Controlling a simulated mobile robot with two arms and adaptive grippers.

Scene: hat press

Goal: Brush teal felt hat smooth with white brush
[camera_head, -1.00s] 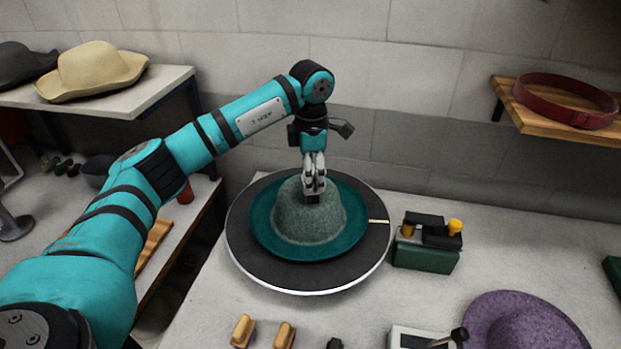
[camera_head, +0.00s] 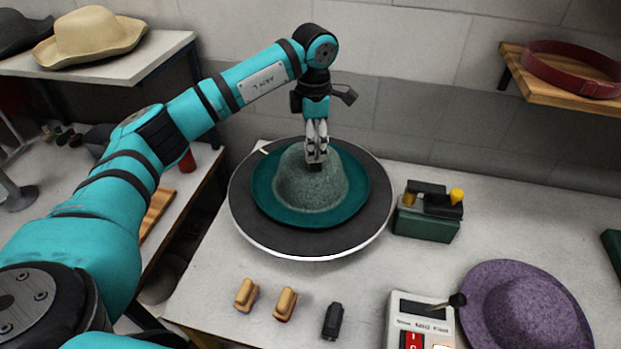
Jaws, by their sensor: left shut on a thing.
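The teal felt hat (camera_head: 312,188) lies brim down on a round dark turntable (camera_head: 250,229) with a pale rim. Its crown looks greyish and mottled, and its brim is smoother teal. My left gripper (camera_head: 316,156) points down over the far side of the crown. It is shut on a small brush, mostly hidden by the fingers; only a dark lower end shows clearly, at or very close to the felt. Whether it touches is hard to tell. My right gripper is not in view.
A green box (camera_head: 427,222) with a yellow knob stands right of the turntable. In front are two tan wooden pieces (camera_head: 285,304), a black block (camera_head: 332,321), a control box (camera_head: 421,318) and a purple hat (camera_head: 524,312). A red band (camera_head: 570,70) lies on the right shelf.

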